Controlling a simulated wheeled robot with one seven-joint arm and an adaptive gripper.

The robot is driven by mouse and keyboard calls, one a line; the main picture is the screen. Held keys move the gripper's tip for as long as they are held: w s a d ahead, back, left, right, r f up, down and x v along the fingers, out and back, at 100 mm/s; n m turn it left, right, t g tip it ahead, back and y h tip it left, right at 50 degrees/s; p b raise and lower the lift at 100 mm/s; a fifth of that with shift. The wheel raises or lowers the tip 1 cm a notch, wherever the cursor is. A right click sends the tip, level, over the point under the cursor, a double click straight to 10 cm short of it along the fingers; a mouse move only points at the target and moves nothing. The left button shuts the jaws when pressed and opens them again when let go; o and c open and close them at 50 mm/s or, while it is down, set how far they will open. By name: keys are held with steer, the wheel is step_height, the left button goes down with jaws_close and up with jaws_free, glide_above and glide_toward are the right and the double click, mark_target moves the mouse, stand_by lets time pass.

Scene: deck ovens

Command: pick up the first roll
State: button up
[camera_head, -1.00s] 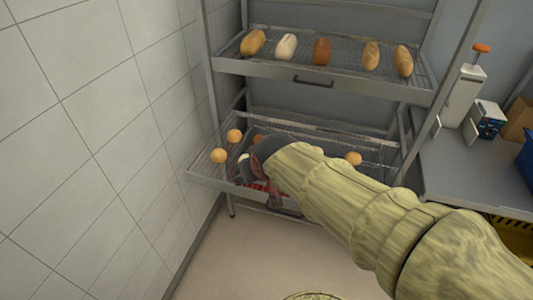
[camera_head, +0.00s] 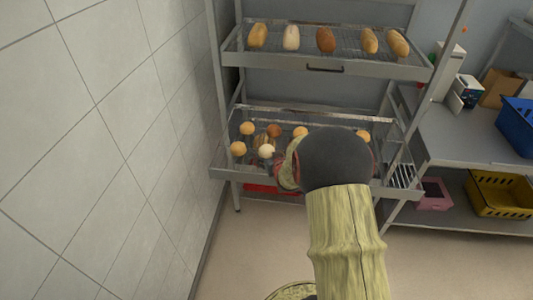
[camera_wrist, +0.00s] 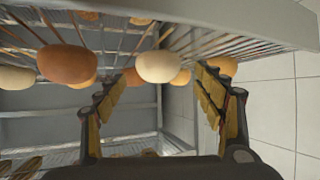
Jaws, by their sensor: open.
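Several round rolls sit on the lower wire shelf: orange-brown ones such as this roll (camera_head: 238,148) at the front left, and a pale roll (camera_head: 266,151) beside my gripper. In the wrist view a pale tan roll (camera_wrist: 155,66) shows between and beyond the two fingers, with a brown roll (camera_wrist: 66,63) to its left and an orange roll (camera_wrist: 225,66) behind the right finger. My gripper (camera_wrist: 167,75) is open, with nothing held. In the head view my dark wrist hides most of it and part of the shelf. Which roll counts as first I cannot tell.
The upper shelf (camera_head: 324,67) carries several long loaves. The lower shelf's front rim (camera_head: 225,172) is close to my gripper. A tiled wall stands at the left. At the right are a bench (camera_head: 470,140), a blue crate (camera_head: 515,125) and a yellow basket (camera_head: 500,193).

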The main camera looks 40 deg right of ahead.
mark_target(268, 151)
steer(key=b+x, duration=0.1)
steer(key=x, duration=0.3)
steer(key=shift+w+d, duration=0.25)
steer(key=shift+w, duration=0.05)
steer(key=shift+c, duration=0.4)
steer(key=c, duration=1)
